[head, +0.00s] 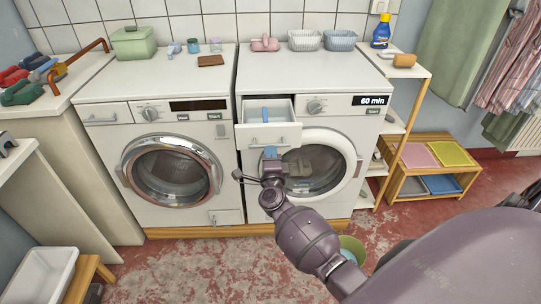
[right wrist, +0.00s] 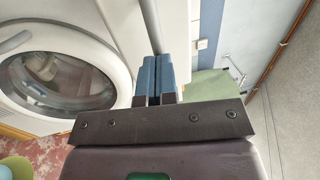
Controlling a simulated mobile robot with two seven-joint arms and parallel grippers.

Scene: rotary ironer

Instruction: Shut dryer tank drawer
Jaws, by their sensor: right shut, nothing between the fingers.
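The dryer is the right-hand white machine (head: 345,80), with a display reading 60 min. Its tank drawer (head: 285,131) at the top left stands pulled out, its inside visible from above with a small blue part in it. My right gripper (head: 270,153) is shut and empty, its blue fingertips just in front of the lower drawer front, by the handle. In the right wrist view the shut fingers (right wrist: 158,76) point at a grey bar (right wrist: 149,25) that looks like the drawer handle. I cannot tell whether they touch it. My left gripper is not in view.
The dryer's round door (head: 315,165) is closed below the drawer. A washer (head: 165,140) stands to its left. A wooden shelf (head: 405,70) stands close on the right. A green bucket (head: 352,248) is on the floor near my right arm. Baskets and small items lie on top.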

